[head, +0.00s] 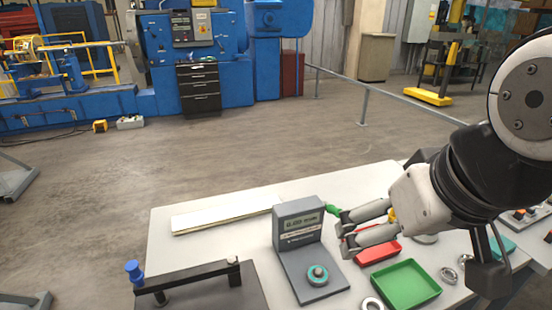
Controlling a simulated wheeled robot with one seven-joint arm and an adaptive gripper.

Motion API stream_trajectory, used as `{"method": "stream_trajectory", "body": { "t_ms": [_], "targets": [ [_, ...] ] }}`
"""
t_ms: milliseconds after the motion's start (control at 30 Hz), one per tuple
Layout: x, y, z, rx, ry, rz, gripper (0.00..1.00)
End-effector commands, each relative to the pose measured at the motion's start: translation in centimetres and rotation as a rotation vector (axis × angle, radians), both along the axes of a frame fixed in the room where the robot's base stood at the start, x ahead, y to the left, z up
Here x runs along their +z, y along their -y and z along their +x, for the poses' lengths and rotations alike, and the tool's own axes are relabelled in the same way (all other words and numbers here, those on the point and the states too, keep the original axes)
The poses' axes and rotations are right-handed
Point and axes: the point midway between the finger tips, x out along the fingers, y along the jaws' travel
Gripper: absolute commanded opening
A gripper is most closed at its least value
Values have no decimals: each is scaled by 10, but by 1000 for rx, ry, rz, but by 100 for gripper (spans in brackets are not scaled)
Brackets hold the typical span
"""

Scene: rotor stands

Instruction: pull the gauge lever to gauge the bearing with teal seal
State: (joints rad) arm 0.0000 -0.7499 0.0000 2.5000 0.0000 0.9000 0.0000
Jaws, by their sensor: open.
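The grey gauge (298,226) stands on the white table with a lit display on its upright block. The bearing with teal seal (317,275) lies on the gauge's flat base plate. Nothing shows between the fingers.
Several metal rings lie nearby, one a bearing (448,275). A white board (226,214) lies at back left. A dark stand with a blue knob (134,271) is front left.

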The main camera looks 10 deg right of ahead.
Motion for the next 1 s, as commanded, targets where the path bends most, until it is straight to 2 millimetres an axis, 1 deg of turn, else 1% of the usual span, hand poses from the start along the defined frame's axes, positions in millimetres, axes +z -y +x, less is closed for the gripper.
{"method": "stream_trajectory", "body": {
  "t_ms": [133, 167, 200, 267, 300, 367, 400, 467, 500, 533, 567, 767, 867, 1000],
  "targets": [
    [0, 0, 0, 0, 0, 0, 94],
    [0, 0, 0, 0, 0, 0, 87],
    [0, 0, 0, -1, -1, 0, 78],
    [1, 0, 2, -6, -4, 3, 65],
    [2, 0, 5, -13, -8, 7, 56],
    [4, 1, 10, -28, -19, 16, 42],
    [6, 1, 16, -44, -29, 24, 33],
    [8, 2, 26, -72, -48, 40, 19],
    [10, 3, 34, -95, -63, 52, 10],
    [12, 4, 41, -112, -73, 61, 3],
    [13, 5, 48, -132, -85, 71, 0],
    [15, 12, 97, -267, -161, 130, 0],
    [12, 17, 122, -335, -199, 158, 0],
    [3, 24, 157, -433, -251, 193, 0]
  ]
}}
